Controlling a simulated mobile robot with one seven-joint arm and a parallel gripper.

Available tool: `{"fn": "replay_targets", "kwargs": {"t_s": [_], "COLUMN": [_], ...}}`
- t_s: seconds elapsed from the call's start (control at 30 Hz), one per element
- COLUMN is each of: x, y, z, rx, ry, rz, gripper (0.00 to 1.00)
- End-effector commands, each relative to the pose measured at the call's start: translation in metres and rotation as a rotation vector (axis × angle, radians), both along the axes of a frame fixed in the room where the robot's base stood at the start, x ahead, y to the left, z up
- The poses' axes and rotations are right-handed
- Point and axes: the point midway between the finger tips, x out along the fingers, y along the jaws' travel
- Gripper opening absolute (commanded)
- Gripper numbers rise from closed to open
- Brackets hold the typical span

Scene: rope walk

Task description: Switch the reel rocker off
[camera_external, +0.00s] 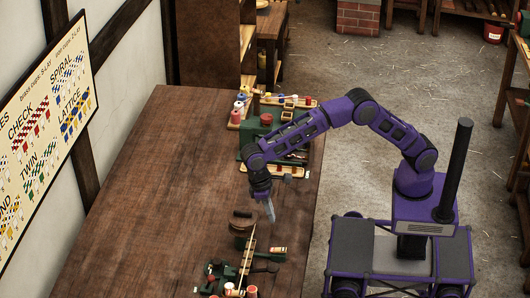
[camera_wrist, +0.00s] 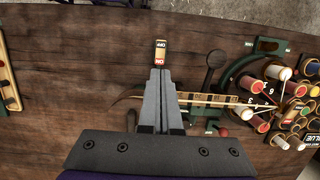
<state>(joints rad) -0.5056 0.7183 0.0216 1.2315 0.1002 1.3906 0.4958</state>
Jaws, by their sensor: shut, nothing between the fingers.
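Which side is pressed down is too small to tell. My gripper (camera_wrist: 160,72) is shut and empty, its fingertips just short of the ON end in the wrist view. In the external view my gripper (camera_external: 271,218) points down above the bench, seemingly apart from the rocker.
The wooden bench (camera_external: 150,190) is largely clear on the left. A green stand with colored spools (camera_wrist: 262,95) and a wooden strip (camera_wrist: 215,98) lie right of the fingers. A dark round-ended lever (camera_wrist: 215,58) stands near the rocker. More spools and trays (camera_external: 265,120) sit farther back.

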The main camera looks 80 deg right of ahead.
Motion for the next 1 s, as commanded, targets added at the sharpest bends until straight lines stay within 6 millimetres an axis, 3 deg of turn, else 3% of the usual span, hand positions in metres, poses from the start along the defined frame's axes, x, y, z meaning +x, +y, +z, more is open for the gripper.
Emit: {"fn": "replay_targets", "kwargs": {"t_s": [0.5,0.7,1.0], "x": [-0.024,-0.028,-0.029], "y": [0.000,0.000,0.000], "z": [-0.101,-0.121,-0.125], "rx": [-0.001,-0.001,0.000], "ry": [0.001,0.001,-0.001], "rz": [0.000,0.000,0.000], "gripper": [0.00,0.00,0.00]}}
